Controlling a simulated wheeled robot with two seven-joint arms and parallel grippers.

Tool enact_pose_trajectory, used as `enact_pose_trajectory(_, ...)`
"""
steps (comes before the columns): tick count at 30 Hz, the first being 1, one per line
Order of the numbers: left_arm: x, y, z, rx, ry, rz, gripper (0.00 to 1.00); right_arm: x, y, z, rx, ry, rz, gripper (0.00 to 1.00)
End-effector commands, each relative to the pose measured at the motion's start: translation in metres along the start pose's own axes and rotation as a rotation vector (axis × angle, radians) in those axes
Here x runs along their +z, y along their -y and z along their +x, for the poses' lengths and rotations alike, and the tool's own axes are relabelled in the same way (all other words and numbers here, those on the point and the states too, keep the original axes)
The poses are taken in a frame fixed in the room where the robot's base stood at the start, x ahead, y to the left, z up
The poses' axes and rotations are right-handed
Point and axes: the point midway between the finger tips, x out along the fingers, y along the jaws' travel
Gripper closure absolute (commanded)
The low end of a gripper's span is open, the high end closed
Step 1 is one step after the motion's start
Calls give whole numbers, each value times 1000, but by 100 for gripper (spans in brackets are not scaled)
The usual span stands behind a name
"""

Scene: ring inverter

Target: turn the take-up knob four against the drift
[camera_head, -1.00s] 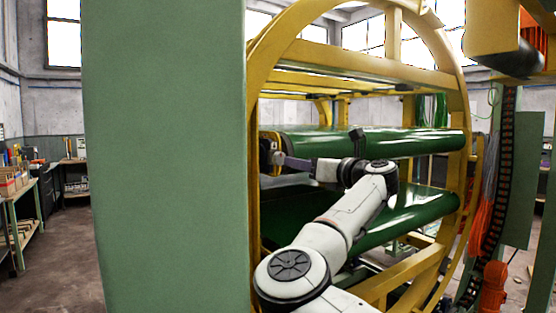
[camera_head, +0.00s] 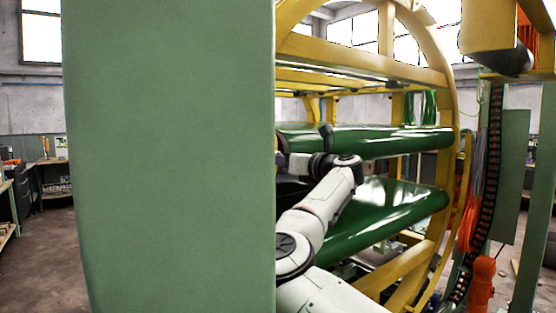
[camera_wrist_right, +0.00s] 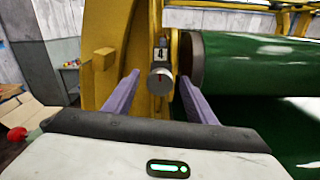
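In the right wrist view, take-up knob four (camera_wrist_right: 161,82) is a small round silver knob with a reddish mark on its face. A plate with the number 4 (camera_wrist_right: 161,54) sits just above it on the yellow frame. My right gripper (camera_wrist_right: 158,84) is open, with one purple finger on each side of the knob. I see a gap on both sides, and cannot tell how far the fingertips reach in depth. In the head view my right arm reaches toward the ring, and the green panel hides its gripper. My left gripper is not in view.
A large green panel (camera_head: 170,160) stands close in front and covers much of the head view. The yellow ring (camera_head: 447,200) carries green rollers (camera_head: 385,140). In the wrist view a yellow block (camera_wrist_right: 104,59) juts out left of the knob, and a green roller (camera_wrist_right: 255,62) lies right.

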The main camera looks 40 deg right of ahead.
Motion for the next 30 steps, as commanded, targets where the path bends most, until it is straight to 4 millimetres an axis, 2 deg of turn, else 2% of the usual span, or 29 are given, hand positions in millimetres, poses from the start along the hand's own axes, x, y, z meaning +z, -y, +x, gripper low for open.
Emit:
enact_pose_trajectory(1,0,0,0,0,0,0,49,0,0,0,0,0,0,57)
enact_pose_trajectory(7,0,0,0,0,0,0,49,0,0,0,0,0,0,90)
enact_pose_trajectory(19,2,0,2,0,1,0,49,-1,0,0,0,0,-79,90)
enact_pose_trajectory(30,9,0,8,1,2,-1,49,-2,1,0,-2,-1,-378,90)
